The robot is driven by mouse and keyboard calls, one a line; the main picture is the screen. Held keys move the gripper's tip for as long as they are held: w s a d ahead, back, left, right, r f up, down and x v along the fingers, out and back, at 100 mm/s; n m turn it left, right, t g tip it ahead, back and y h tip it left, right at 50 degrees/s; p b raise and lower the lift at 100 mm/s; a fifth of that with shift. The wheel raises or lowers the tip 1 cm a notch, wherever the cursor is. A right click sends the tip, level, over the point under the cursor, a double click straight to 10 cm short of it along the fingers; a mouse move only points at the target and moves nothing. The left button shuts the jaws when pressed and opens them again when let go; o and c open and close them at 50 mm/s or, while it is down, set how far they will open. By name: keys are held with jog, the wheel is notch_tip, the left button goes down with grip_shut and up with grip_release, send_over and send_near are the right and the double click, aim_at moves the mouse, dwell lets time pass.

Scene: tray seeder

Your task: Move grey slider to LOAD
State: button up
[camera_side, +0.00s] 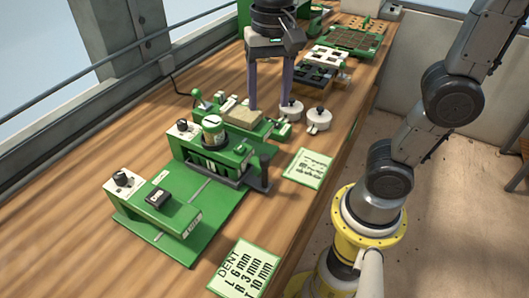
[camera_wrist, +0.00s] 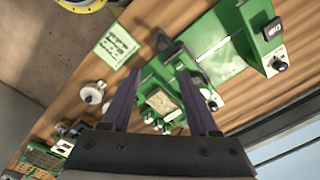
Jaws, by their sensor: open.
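My gripper (camera_side: 268,98) has two long purple fingers, apart and empty, pointing down near the rear green unit with a tan block (camera_side: 242,117). In the wrist view my gripper (camera_wrist: 158,82) frames that tan block (camera_wrist: 160,102) between its fingers. I cannot tell for certain which part is the grey slider. A dark grey part (camera_side: 262,172) stands at the right side of the middle green machine (camera_side: 225,163), apart from my gripper; it seems to show in the wrist view (camera_wrist: 168,46). No LOAD marking is readable.
A green base carries a front block (camera_side: 182,215) with a black switch (camera_side: 158,198). Two white lidded pots (camera_side: 318,121) stand right of my fingers. Cards (camera_side: 308,168) lie along the bench's right side. Trays (camera_side: 355,41) stand at the back. Bare wood (camera_side: 70,190) lies left.

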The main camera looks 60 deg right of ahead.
aim_at(264, 157)
jog(key=f, duration=1.4)
jog(key=shift+w+a+f, duration=0.25)
jog(key=shift+a+f, duration=0.1)
grip_shut()
dwell(0.9)
